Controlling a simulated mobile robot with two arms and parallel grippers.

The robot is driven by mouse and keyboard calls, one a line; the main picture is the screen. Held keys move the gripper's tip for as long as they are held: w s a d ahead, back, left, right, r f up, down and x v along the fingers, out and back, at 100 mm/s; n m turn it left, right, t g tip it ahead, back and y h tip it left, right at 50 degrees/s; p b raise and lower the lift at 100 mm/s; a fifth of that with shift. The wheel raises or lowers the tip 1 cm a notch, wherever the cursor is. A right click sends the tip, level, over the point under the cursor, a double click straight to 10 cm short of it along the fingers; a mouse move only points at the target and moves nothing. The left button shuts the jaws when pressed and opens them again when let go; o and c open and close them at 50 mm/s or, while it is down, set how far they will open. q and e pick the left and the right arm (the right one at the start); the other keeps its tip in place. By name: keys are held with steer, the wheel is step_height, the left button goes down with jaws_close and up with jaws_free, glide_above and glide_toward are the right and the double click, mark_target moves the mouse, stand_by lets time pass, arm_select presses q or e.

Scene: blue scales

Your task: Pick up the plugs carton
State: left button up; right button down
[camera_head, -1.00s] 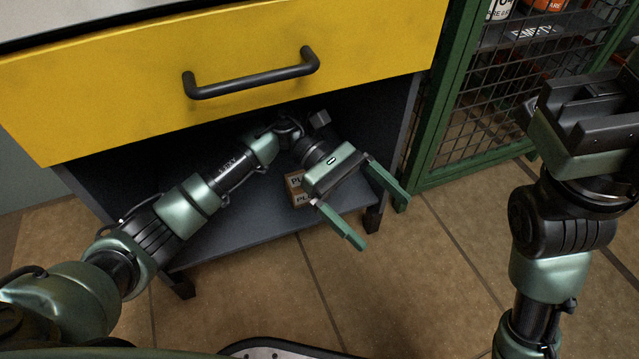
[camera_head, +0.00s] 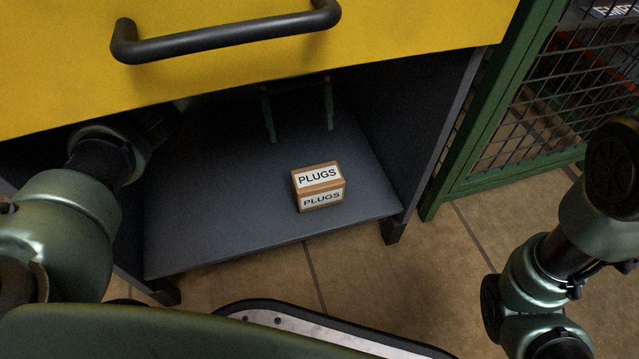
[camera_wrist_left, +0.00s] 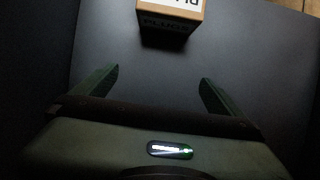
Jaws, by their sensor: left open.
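The plugs carton (camera_head: 318,187) is a small brown box with white PLUGS labels. It sits on the grey shelf (camera_head: 240,215) under the yellow drawer, near the front edge. My left gripper (camera_head: 300,138) is inside the shelf space, behind the carton, with its fingers pointing down; the drawer hides its upper part. In the left wrist view the carton (camera_wrist_left: 170,17) stands ahead of the open fingers (camera_wrist_left: 158,85), with a gap between. The gripper is empty. Of my right arm, only links show at the right edge; its gripper is out of view.
The yellow drawer front (camera_head: 420,35) with its black handle (camera_head: 225,37) overhangs the shelf. The cabinet's side wall (camera_head: 425,130) bounds it on the right. A green mesh cage (camera_head: 540,120) stands beside it. The shelf around the carton is clear.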

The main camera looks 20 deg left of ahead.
mark_target(317, 174)
arm_select(q)
steer(key=s+d+p, duration=0.1)
steer(key=s+d, duration=0.1)
steer(key=s+d+p, duration=0.1)
steer(key=s, duration=0.2)
steer(key=s+d+p, duration=0.2)
steer(key=s, duration=0.1)
steer(key=shift+s+d+r, duration=0.15)
steer(key=shift+d, duration=0.15)
steer(key=b+x, duration=0.1)
steer(key=x, duration=0.4)
steer(key=shift+s+d+b, duration=0.2)
steer(key=shift+s+b, duration=0.05)
steer(key=shift+b, duration=0.1)
steer(key=shift+c, duration=0.3)
steer(key=c, duration=1.5)
